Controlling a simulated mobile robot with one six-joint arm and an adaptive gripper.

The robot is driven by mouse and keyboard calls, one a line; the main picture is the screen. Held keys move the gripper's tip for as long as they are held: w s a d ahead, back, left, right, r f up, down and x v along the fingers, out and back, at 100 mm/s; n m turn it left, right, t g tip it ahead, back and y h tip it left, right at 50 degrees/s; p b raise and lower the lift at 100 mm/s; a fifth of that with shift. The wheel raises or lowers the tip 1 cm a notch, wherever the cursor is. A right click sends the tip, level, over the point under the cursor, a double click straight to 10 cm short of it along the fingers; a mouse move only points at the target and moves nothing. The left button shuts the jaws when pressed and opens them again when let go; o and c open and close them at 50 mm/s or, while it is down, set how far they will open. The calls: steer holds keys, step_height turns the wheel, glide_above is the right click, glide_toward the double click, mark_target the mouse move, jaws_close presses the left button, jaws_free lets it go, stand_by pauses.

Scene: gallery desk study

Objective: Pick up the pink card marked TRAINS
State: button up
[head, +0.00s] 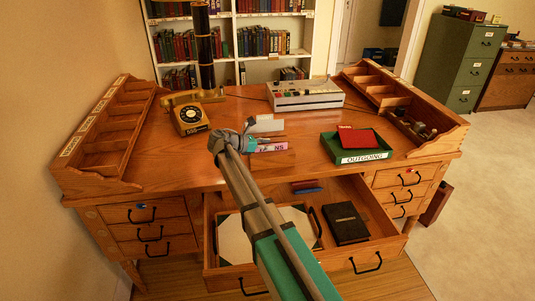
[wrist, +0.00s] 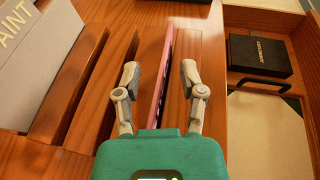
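The pink card (head: 274,147) stands on edge at the desk's middle, its label mostly hidden by my arm; the letters "NS" show. In the wrist view the pink card (wrist: 166,62) is seen nearly edge-on, upright in a slot of a wooden holder (wrist: 80,85). My gripper (wrist: 160,75) is open, with one finger on each side of the card and a visible gap to each. In the head view my gripper (head: 245,145) is at the card's left end, partly hidden by my own wrist.
A grey card (wrist: 38,50) reading "AINT" stands in another slot. An open drawer (head: 235,275) below holds a black book (head: 345,223). A green OUTGOING tray (head: 360,147) with a red item is to the right. A telephone (head: 189,115) is to the left.

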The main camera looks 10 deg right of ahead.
jaws_close()
steer(key=shift+r, duration=0.2)
step_height(320, 180, up, 10)
steer(key=p, duration=1)
steer(key=shift+f, duration=0.2)
stand_by(0.6)
